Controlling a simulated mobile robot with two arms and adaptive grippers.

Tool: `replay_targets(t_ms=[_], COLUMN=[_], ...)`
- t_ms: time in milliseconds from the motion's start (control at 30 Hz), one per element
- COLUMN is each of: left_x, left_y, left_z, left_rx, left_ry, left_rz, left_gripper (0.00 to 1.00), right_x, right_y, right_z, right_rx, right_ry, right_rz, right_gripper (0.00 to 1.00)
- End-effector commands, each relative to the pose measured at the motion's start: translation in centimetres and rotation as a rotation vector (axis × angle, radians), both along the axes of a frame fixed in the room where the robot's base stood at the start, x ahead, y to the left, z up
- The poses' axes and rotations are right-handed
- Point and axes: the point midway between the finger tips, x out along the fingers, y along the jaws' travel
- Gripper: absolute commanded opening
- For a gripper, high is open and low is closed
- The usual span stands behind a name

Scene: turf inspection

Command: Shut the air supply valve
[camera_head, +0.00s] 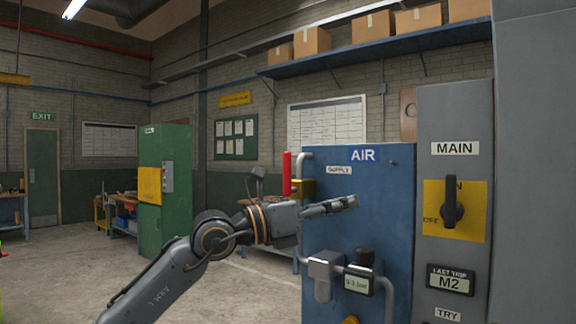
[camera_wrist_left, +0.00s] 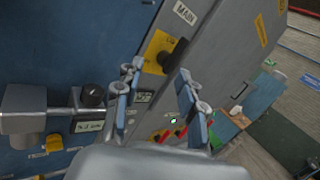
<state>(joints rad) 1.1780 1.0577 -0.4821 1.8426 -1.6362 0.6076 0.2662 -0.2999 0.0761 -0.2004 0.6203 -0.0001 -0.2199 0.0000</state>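The air supply valve shows in the head view as a red lever (camera_head: 287,173) standing upright beside a yellow valve body (camera_head: 303,188). It sits at the left edge of the blue AIR panel (camera_head: 385,215), by the SUPPLY label. My left gripper (camera_head: 345,203) is in front of the panel, right of the lever and lower than it, apart from it. In the left wrist view its two fingers (camera_wrist_left: 159,76) are spread with nothing between them. The wrist view shows the panel's lower part, not the red lever. My right gripper is in neither view.
A grey pipe with a regulator block (camera_head: 324,268), black knob (camera_head: 365,257) and pressure display (camera_head: 357,284) juts out below my left gripper. Right of the panel stands the grey MAIN cabinet with a black rotary switch (camera_head: 453,204). Open floor (camera_head: 235,285) lies left.

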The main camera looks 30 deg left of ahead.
Motion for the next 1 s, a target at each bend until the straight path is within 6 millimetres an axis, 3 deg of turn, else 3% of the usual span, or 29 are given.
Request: replay_targets(t_ms=[33, 100, 200, 333, 467, 567, 1000], left_x=[-0.1, -0.5, -1.6, -2.9, -2.6, -1.3, 7.7], left_y=[3.5, 8.1, 13.6, 17.7, 18.6, 18.4, 17.6], left_z=[2.0, 3.7, 5.6, 6.8, 7.1, 7.1, 7.3], left_rx=[0.081, 0.166, 0.232, 0.260, 0.265, 0.265, 0.264], left_ry=[-0.009, 0.004, 0.031, 0.060, 0.070, 0.072, 0.071], left_rz=[0.113, 0.259, 0.428, 0.553, 0.581, 0.578, 0.575], left_gripper=[0.40, 0.40, 0.40, 0.40, 0.40, 0.40, 0.40], right_x=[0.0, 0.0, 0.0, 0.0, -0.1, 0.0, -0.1], right_y=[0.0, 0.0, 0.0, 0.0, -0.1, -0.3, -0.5], right_z=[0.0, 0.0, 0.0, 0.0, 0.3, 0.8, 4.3], right_rx=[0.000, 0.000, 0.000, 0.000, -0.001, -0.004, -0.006], right_ry=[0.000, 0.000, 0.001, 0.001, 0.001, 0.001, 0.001], right_rz=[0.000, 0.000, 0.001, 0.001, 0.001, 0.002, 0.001], right_gripper=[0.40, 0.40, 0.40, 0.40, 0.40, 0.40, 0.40])
